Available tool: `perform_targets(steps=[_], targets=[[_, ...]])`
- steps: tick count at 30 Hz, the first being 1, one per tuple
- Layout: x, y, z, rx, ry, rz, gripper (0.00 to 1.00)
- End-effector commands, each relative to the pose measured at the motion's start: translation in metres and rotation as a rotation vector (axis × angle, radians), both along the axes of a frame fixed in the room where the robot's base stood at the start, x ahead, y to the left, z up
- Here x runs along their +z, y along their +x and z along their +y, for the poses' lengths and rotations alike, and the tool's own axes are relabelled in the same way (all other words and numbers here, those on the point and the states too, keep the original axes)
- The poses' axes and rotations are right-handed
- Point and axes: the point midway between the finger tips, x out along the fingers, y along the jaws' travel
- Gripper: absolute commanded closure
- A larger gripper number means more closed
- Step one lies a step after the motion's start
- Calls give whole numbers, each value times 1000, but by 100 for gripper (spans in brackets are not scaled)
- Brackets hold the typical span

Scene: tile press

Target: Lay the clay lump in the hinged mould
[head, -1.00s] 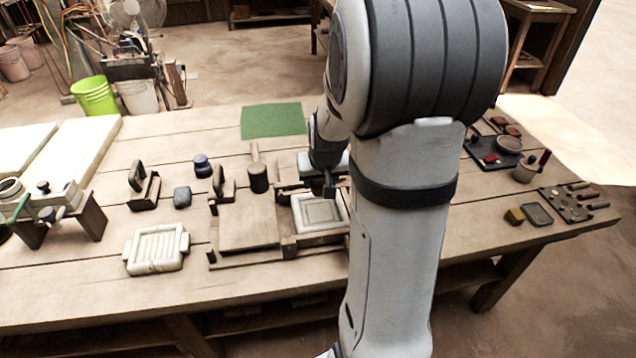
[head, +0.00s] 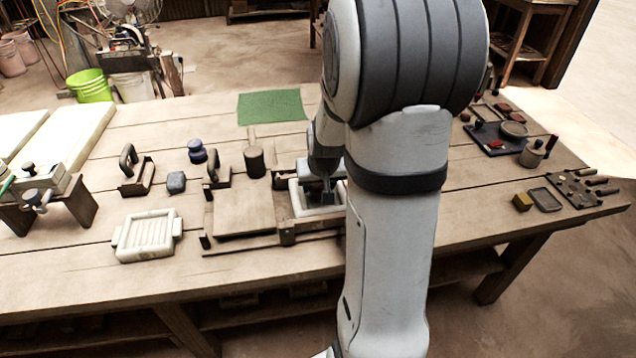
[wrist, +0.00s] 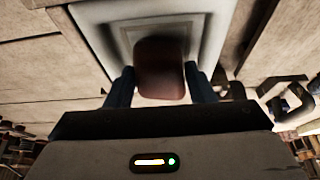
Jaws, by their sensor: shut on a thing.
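The hinged mould's pale lower part, with a stepped rectangular recess, shows in the wrist view (wrist: 97,18) and in the head view (head: 296,203), on the table's middle. My gripper (wrist: 160,88) is shut on the reddish-brown clay lump (wrist: 160,62), its dark fingers on either side. The lump is over the recess; whether it touches the mould floor I cannot tell. In the head view my gripper (head: 328,196) points down at the mould, and my arm covers the mould's right side. The lump is not clear there.
A wooden frame with a board (head: 243,208) adjoins the mould on the left. A white ribbed tray (head: 147,237) stands at front left. Small tools and a dark tray (head: 493,141) are at the right.

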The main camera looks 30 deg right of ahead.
Motion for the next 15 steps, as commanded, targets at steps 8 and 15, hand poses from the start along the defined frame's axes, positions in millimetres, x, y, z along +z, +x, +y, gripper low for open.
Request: perform_targets(steps=[8, 15], targets=[[1, 0, 0, -1, 0, -1, 35], [0, 0, -1, -1, 0, -1, 26]])
